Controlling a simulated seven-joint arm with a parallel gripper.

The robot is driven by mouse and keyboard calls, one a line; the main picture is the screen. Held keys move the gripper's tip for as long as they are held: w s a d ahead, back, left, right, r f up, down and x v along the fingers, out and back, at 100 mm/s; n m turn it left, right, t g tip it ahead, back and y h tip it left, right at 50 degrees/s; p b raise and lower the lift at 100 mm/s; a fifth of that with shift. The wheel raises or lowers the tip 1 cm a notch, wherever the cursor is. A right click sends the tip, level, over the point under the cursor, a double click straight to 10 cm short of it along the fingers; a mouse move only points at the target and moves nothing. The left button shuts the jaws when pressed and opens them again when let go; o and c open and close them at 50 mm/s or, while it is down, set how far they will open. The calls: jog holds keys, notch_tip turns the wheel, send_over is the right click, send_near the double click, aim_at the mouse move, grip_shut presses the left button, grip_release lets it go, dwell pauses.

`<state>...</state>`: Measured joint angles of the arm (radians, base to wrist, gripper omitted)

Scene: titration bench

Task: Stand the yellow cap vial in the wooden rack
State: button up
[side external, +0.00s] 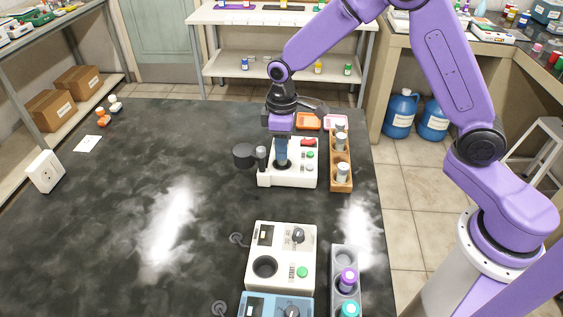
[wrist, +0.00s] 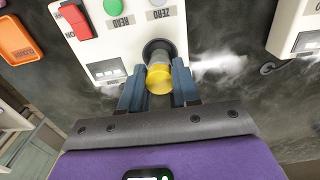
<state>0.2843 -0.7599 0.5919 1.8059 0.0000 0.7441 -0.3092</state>
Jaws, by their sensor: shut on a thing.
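The yellow cap vial (wrist: 159,77) is between the fingers of my gripper (wrist: 158,88) in the wrist view, its yellow cap facing the camera. My gripper is shut on it. The vial's far end is at the dark round well of a white instrument (wrist: 110,42); how deep it sits there I cannot tell. In the side view my gripper (side external: 281,150) points down over this white instrument (side external: 302,178), and the fingers hide the vial. The wooden rack (side external: 341,172) stands just right of the instrument and holds white-capped vials, with at least one near the far end and one mid-rack.
A second white instrument (side external: 281,256) and a blue one (side external: 276,305) stand nearer the camera. A grey rack (side external: 345,262) holds purple- and teal-capped vials. Orange (side external: 308,122) and pink trays lie behind. A black round object (side external: 244,155) sits left of the instrument.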

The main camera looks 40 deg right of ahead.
jog(key=shift+r, duration=0.6)
jog(key=shift+r, duration=0.1)
jog(key=shift+r, duration=0.3)
notch_tip(320, 180, up, 6)
jog(key=shift+f, duration=0.1)
jog(key=s+d+m, duration=0.2)
jog(key=s+d, duration=0.2)
jog(key=d, duration=0.3)
jog(key=s+d+m, duration=0.1)
jog(key=s+d, duration=0.3)
jog(key=d, duration=0.3)
jog(key=shift+w+f, duration=0.15)
jog(key=shift+f, duration=2.2)
jog(key=shift+w+f, duration=0.1)
jog(key=shift+f, duration=2.2)
jog(key=shift+f, duration=1.4)
